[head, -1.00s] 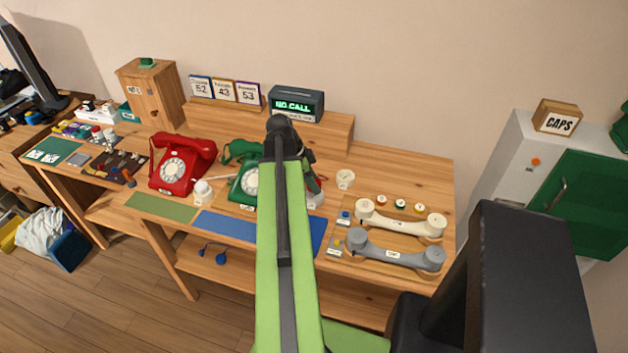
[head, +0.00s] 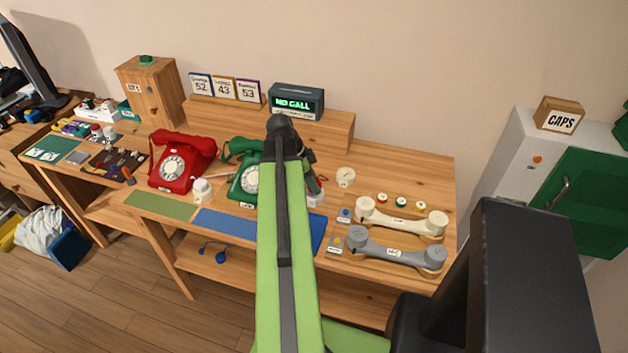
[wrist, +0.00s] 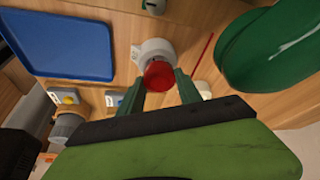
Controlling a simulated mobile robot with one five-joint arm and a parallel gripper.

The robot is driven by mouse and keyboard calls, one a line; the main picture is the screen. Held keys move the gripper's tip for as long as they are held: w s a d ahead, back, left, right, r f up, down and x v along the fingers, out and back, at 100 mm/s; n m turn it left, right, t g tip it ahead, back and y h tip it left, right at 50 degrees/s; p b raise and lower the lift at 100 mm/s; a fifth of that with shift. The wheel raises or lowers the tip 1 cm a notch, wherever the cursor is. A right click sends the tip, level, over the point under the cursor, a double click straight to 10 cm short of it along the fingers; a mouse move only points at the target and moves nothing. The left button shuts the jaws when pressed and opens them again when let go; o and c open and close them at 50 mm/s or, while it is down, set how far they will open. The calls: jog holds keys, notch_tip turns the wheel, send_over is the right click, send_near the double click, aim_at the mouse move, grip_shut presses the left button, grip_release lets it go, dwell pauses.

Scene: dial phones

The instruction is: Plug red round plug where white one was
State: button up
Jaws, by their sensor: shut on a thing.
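In the wrist view a red round plug (wrist: 158,75) sits between the two green fingertips of my gripper (wrist: 160,84), which is shut on it. The plug is right against a white round socket (wrist: 153,50); I cannot tell whether it is fully seated. In the head view my arm hides most of this spot, and only part of a white base (head: 316,198) shows beside it. The green phone (head: 243,180) is to the left of the arm, and its body also shows in the wrist view (wrist: 260,50).
A blue mat (head: 228,224) lies at the desk's front. A white round piece (head: 203,190) stands by the red phone (head: 180,165), another (head: 345,178) right of my arm. A cream handset (head: 400,218) and a grey handset (head: 395,250) lie at right.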

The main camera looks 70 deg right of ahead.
jog(key=shift+f, duration=0.15)
dwell(0.5)
jog(key=shift+f+b, duration=0.35)
jog(key=shift+b, duration=0.15)
jog(key=shift+f, duration=0.2)
jog(key=o, duration=1.3)
jog(key=shift+c, duration=0.2)
jog(key=shift+r, duration=0.1)
jog(key=p+v, duration=1.5)
jog(key=v, duration=0.2)
jog(key=shift+p, duration=0.4)
